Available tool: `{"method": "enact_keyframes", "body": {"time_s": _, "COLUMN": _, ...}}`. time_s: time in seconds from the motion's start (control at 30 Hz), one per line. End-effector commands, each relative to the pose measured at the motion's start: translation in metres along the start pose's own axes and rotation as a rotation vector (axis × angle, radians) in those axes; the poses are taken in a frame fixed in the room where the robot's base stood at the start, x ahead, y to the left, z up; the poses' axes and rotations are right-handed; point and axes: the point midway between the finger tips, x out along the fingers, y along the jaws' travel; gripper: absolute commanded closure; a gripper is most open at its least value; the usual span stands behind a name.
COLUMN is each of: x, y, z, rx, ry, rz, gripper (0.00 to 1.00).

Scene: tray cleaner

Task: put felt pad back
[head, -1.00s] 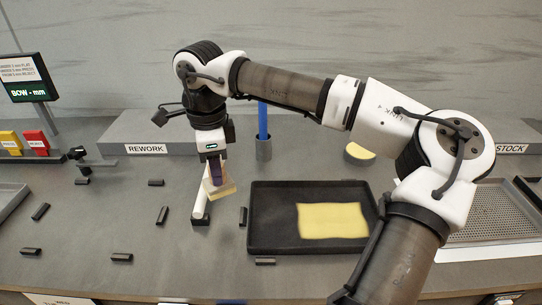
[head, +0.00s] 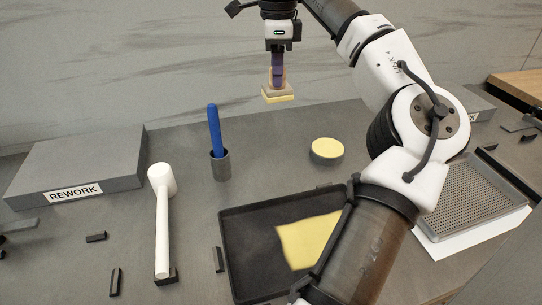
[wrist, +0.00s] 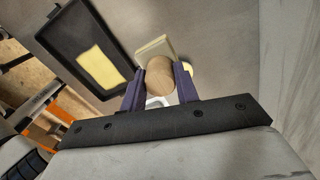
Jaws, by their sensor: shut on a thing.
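My gripper (head: 278,78) is shut on the felt pad (head: 278,95), a pale block with a yellowish underside. I hold it in the air, clear of the bench, at the back. In the wrist view the purple fingers of my gripper (wrist: 160,85) clasp a round wooden knob, with the pale felt pad (wrist: 153,46) beyond it. The knob is barely visible in the head view.
A black tray (head: 240,228) holds a yellow sheet (head: 305,241); my arm hides part of both. A white mallet (head: 162,225), a blue-handled tool (head: 214,130) in a grey cup (head: 221,166) and the REWORK block (head: 80,165) stand left. A perforated tray (head: 470,195) lies right.

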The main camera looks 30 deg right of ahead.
Motion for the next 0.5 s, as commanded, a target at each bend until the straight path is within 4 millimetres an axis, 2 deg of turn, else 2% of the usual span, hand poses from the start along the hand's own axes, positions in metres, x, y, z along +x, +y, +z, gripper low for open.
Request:
{"method": "enact_keyframes", "body": {"time_s": 0.07, "x": 0.003, "y": 0.000, "z": -0.008, "rx": 0.012, "ry": -0.003, "rz": 0.003, "gripper": 0.88}}
{"method": "enact_keyframes", "body": {"time_s": 0.17, "x": 0.019, "y": 0.000, "z": -0.010, "rx": 0.013, "ry": -0.004, "rz": 0.007, "gripper": 0.88}}
{"method": "enact_keyframes", "body": {"time_s": 0.5, "x": 0.107, "y": 0.001, "z": -0.009, "rx": 0.013, "ry": -0.005, "rz": 0.007, "gripper": 0.88}}
